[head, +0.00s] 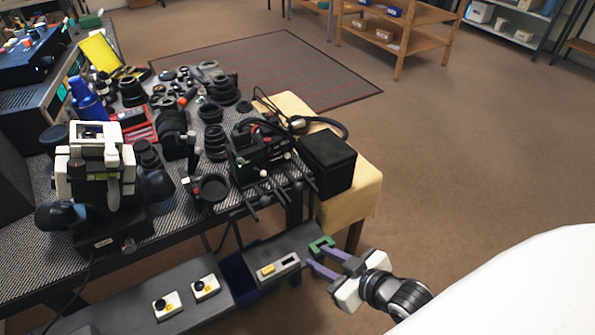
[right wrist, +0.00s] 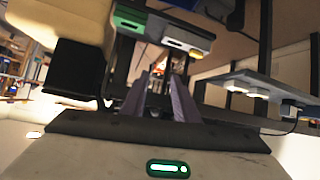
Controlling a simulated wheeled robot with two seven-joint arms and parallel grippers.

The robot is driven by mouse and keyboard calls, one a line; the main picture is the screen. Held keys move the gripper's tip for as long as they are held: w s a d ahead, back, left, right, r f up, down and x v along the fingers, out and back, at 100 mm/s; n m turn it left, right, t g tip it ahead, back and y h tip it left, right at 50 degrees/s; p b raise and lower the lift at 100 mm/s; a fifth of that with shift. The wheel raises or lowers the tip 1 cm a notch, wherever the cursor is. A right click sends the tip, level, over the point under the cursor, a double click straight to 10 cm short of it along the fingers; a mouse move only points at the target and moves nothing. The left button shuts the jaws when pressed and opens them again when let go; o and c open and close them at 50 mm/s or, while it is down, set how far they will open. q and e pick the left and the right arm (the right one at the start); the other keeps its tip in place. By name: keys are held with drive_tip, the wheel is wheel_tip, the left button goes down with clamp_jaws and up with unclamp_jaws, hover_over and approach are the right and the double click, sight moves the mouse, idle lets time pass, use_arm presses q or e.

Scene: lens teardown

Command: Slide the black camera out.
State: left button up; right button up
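I cannot tell for certain which dark item is the black camera. Several black camera-like bodies and lens parts lie on the table, among them a black device with rods and cables (head: 262,155). My right gripper (head: 317,263) has two purple fingers, spread apart with nothing visible between them. It is low in front of the table, beside a small green piece (head: 320,246) at the end of a grey shelf (head: 262,243). In the right wrist view the purple fingers (right wrist: 160,95) are apart, below the green piece (right wrist: 128,20). My left gripper is not seen.
A black box (head: 327,163) stands on a yellow block (head: 364,190) at the table's right end; it also shows in the right wrist view (right wrist: 75,68). A white and black instrument (head: 95,165) stands at the left. Small white units (head: 205,287) sit on the low grey shelf. Floor at right is clear.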

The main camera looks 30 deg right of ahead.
drive_tip(key=n+t, duration=0.1)
drive_tip(key=t, duration=0.1)
approach(301, 188)
drive_tip(key=s, duration=0.2)
drive_tip(key=x, duration=1)
drive_tip(key=shift+w+d+r, duration=0.1)
drive_tip(key=shift+w+r, duration=0.05)
drive_tip(key=shift+r, duration=0.2)
drive_tip(key=shift+c, duration=0.4)
clamp_jaws()
